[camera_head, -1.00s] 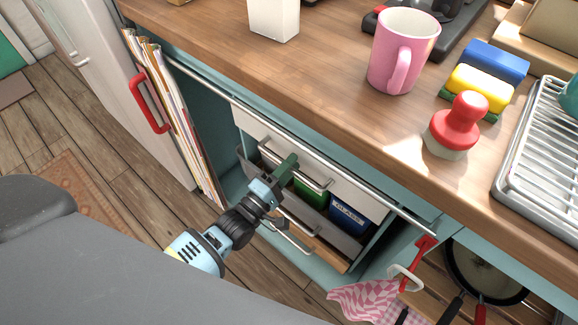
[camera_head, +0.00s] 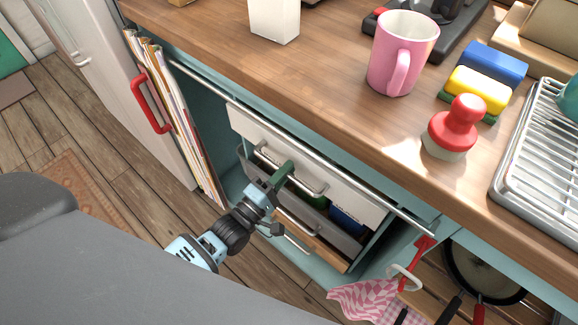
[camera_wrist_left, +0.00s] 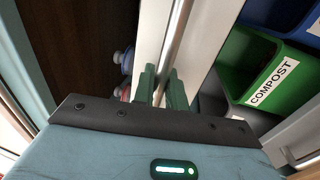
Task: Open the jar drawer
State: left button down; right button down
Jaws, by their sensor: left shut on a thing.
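The jar drawer has a white front (camera_head: 345,195) below the counter, with a silver bar handle (camera_head: 314,189). My left gripper (camera_head: 284,172) has its green fingers shut on this handle. In the left wrist view the gripper (camera_wrist_left: 163,88) has the silver handle (camera_wrist_left: 180,38) between its fingers, in front of the white drawer front (camera_wrist_left: 208,32). The drawer stands partly out. In the wrist view, small things with blue and reddish tops (camera_wrist_left: 124,60) show in the dark space behind the front; they are partly hidden. My right gripper is not in view.
Below the drawer, a grey pull-out holds a green compost bin (camera_wrist_left: 250,75) and a blue bin (camera_head: 346,219). A silver rail (camera_head: 200,78) runs along the counter edge. A pink mug (camera_head: 395,60) and red-handled press (camera_head: 453,128) stand on the counter. A checked towel (camera_head: 362,302) hangs at right.

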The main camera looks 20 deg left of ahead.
pick_arm(q)
jog(key=r+p+v, duration=0.1)
jog(key=r+v, duration=0.2)
jog(key=v, duration=1.3)
jog(key=s+r+p+v, duration=0.1)
jog(key=r+p+v, duration=0.1)
jog(key=v, duration=1.3)
jog(key=shift+s+a+r+p, duration=0.3)
jog(key=shift+s+r, duration=0.15)
jog(key=shift+r, duration=0.05)
jog(key=c, duration=1.5)
grip_release()
jog(key=shift+b+v, duration=0.75)
jog(key=shift+v, duration=3.15)
